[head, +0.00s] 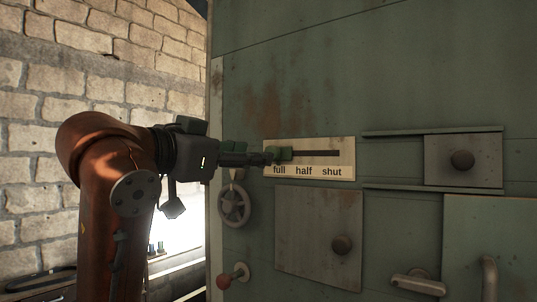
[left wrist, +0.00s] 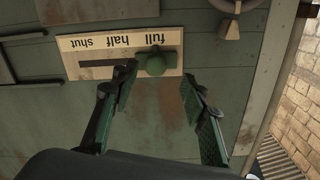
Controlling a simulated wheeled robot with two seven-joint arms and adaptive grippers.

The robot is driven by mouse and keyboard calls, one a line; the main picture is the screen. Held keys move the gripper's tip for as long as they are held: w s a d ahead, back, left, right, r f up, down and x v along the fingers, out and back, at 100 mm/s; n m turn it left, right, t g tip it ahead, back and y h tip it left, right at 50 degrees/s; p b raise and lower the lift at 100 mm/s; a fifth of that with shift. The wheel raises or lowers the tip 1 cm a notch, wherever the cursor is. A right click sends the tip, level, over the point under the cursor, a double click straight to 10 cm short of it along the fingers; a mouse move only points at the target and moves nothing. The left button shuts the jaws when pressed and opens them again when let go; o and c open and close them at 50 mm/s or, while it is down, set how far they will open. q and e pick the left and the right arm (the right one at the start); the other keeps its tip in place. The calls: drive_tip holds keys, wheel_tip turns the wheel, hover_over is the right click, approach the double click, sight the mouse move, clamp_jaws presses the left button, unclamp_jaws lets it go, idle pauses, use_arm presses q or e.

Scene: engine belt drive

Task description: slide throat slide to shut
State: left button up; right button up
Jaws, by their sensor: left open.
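The throat slide is a green knob (head: 285,153) in a dark slot on a cream label plate (head: 345,172) marked full, half, shut. The knob stands at the "full" end, and the slot runs empty toward "shut". In the left wrist view the plate (left wrist: 68,44) appears upside down, with the green knob (left wrist: 155,62) at its right part. My left gripper (head: 268,156) reaches in from the left at the knob. It is open, with its fingertips (left wrist: 158,78) apart on either side of the knob's near edge; I cannot tell whether they touch it. My right gripper is out of view.
A brick wall (head: 50,50) stands at left.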

sight(270, 151)
use_arm(q)
drive_tip(key=shift+d+r+p, duration=0.4)
drive_tip(key=shift+d+p, duration=0.25)
drive_tip(key=shift+d, duration=0.2)
drive_tip(key=p+x, duration=0.1)
drive_tip(key=x, duration=0.1)
drive_tip(key=shift+w+d+f, duration=0.1)
drive_tip(key=shift+w, duration=0.15)
drive_tip(key=w, duration=0.2)
drive_tip(key=shift+w+d+f, duration=0.3)
drive_tip(key=shift+w, duration=0.05)
drive_tip(key=shift+s+r, duration=0.15)
drive_tip(key=shift+s, duration=0.5)
drive_tip(key=shift+w, duration=0.4)
drive_tip(key=c, duration=0.4)
drive_tip(key=shift+c, duration=0.9)
drive_tip(key=shift+s+d, duration=0.1)
drive_tip(key=shift+s, duration=0.05)
drive_tip(key=shift+c, duration=0.7)
drive_tip(key=c, duration=0.3)
clamp_jaws()
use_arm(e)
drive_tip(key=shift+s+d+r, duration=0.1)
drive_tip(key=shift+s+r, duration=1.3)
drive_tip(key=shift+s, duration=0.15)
